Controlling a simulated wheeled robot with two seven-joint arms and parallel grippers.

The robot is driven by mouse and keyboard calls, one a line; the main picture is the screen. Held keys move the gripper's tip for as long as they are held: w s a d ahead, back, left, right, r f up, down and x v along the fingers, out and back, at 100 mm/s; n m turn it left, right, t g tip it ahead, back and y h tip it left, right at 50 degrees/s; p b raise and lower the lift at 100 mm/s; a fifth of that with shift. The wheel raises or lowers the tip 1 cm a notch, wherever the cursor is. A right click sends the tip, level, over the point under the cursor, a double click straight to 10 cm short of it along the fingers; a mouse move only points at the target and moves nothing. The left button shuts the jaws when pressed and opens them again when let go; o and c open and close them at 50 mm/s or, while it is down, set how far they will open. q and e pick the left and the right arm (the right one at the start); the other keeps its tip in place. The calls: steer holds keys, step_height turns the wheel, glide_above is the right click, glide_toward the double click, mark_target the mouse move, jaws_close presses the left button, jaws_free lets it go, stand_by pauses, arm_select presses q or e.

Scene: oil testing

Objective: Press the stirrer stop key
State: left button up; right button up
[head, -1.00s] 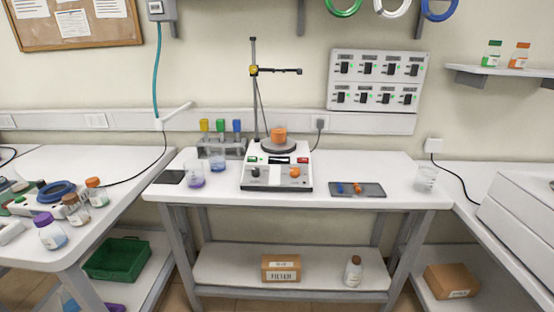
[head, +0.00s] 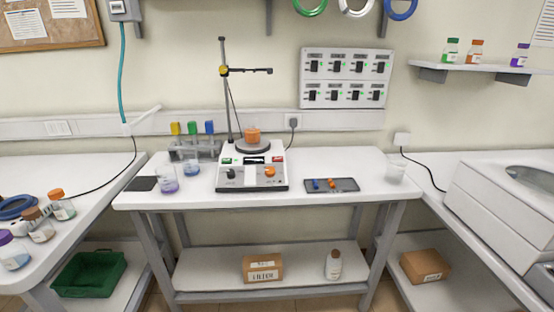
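The stirrer (head: 252,184) is a white box with a round plate on top, on the middle table. A small vessel with orange contents (head: 252,134) stands on its plate. A red key (head: 278,159) is at the right of its front panel, and a green key (head: 226,161) is at the left. Between them is a dark display (head: 253,160). Below are a black knob (head: 231,174) and an orange knob (head: 270,172). The lettering on the keys is too small to read. Neither of my grippers is in view.
A stand (head: 229,90) with a side arm rises behind the stirrer. Beakers with purple (head: 168,186) and blue (head: 190,167) liquid stand to its left. The table's front strip is clear.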

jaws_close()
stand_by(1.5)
